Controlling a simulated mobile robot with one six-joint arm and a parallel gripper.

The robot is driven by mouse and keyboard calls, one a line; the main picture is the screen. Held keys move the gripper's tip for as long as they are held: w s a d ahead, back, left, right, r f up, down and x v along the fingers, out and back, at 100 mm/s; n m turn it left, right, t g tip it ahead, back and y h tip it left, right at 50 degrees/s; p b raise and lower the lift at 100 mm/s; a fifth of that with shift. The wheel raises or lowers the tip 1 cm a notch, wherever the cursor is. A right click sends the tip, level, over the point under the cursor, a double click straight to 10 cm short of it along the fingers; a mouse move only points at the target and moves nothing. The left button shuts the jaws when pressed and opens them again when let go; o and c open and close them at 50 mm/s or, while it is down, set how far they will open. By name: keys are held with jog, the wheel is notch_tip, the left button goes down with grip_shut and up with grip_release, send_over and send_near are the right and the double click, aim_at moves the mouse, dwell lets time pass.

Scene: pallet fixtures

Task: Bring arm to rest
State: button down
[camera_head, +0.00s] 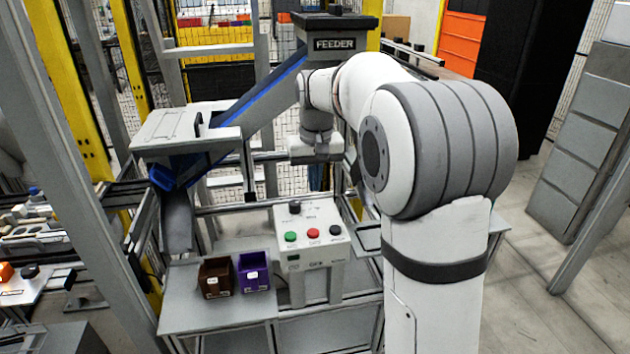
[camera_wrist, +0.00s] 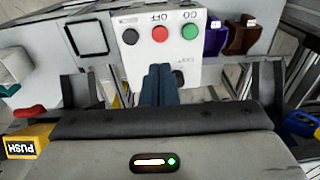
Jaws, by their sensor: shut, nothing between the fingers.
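My arm stands large on the right of the head view, bent over at the elbow. Its wrist hangs above the control box (camera_head: 312,240), with my gripper (camera_head: 319,180) pointing down. In the wrist view the two dark blue fingers of my gripper (camera_wrist: 160,72) are pressed together with nothing between them. They appear in front of the control box (camera_wrist: 165,35), which has red, green and black buttons. The fingers look apart from the box in the head view, though the exact gap is hard to tell.
A brown bin (camera_head: 216,278) and a purple bin (camera_head: 253,272) sit left of the control box on a grey shelf (camera_head: 190,310). A feeder (camera_head: 335,35) with a blue-edged chute (camera_head: 262,95) stands behind. Grey frame posts flank the area. Open floor (camera_head: 540,290) lies at the right.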

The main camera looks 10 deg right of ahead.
jog(key=s+f+t, duration=0.1)
jog(key=s+f, duration=0.2)
jog(key=s, duration=1.1)
jog(key=s+d+f+t, duration=0.1)
jog(key=s+f, duration=0.1)
jog(key=s, duration=1.1)
jog(key=shift+s+d+f, duration=0.15)
jog(key=shift+s+f, duration=0.2)
jog(key=shift+f, duration=0.05)
